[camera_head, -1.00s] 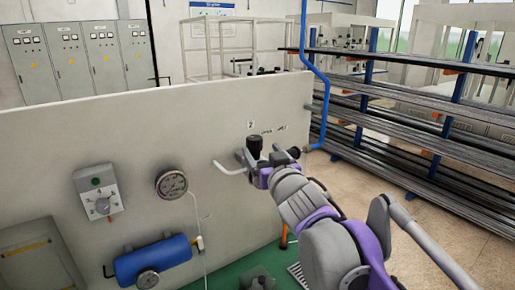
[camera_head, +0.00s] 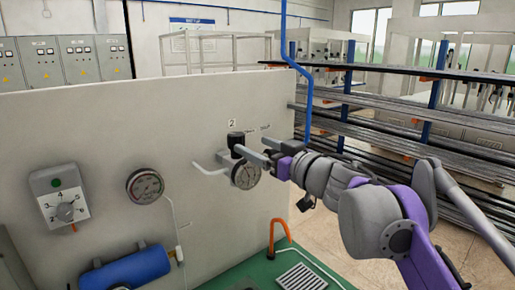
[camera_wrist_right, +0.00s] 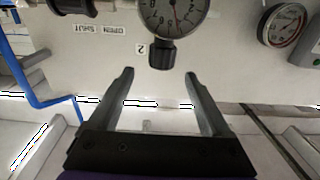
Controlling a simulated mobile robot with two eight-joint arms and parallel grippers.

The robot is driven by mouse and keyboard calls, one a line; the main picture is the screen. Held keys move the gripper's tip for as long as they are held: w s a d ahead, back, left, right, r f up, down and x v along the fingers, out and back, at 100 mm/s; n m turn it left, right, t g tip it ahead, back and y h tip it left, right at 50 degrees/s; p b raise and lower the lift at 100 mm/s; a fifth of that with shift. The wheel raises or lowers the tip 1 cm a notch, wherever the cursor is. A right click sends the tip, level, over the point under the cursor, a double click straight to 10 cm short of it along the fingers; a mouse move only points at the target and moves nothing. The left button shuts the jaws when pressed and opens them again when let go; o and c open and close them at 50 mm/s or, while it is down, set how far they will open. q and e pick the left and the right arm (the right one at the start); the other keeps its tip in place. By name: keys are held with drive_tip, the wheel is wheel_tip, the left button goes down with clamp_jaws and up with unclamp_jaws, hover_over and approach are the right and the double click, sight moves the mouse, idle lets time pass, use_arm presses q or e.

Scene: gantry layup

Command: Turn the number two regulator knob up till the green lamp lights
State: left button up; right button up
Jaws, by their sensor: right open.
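The number two regulator has a black knob (camera_head: 236,139) on top and a round gauge (camera_head: 246,174) below it. A label "2" (camera_head: 232,123) is on the panel above. In the right wrist view the knob (camera_wrist_right: 161,54) appears upside down below the gauge (camera_wrist_right: 174,14), just beyond the gap between the fingertips. My right gripper (camera_head: 254,147) is open and empty beside the knob, its fingers pointing toward it; contact does not show. Its two spread fingers also show in the wrist view (camera_wrist_right: 158,82). The green lamp (camera_head: 56,183) looks dark green. My left gripper is out of view.
A dial box (camera_head: 65,212) with numbers carries the lamp. Another gauge (camera_head: 145,186) and a blue tank (camera_head: 128,268) are on the pale panel (camera_head: 90,120). A blue pipe (camera_head: 308,90) runs down near my right arm.

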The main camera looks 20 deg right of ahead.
sight(229, 135)
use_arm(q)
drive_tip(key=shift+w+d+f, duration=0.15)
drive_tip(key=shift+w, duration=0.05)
use_arm(e)
drive_tip(key=shift+w+f, duration=0.2)
drive_tip(key=shift+w+a, duration=0.2)
drive_tip(key=shift+w, duration=0.1)
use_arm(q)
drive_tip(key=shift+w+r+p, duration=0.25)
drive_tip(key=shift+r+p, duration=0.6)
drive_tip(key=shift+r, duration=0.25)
use_arm(e)
drive_tip(key=x, duration=0.9)
drive_tip(key=shift+w+a, duration=0.3)
drive_tip(key=shift+a, duration=0.05)
clamp_jaws()
drive_tip(key=shift+r, duration=0.1)
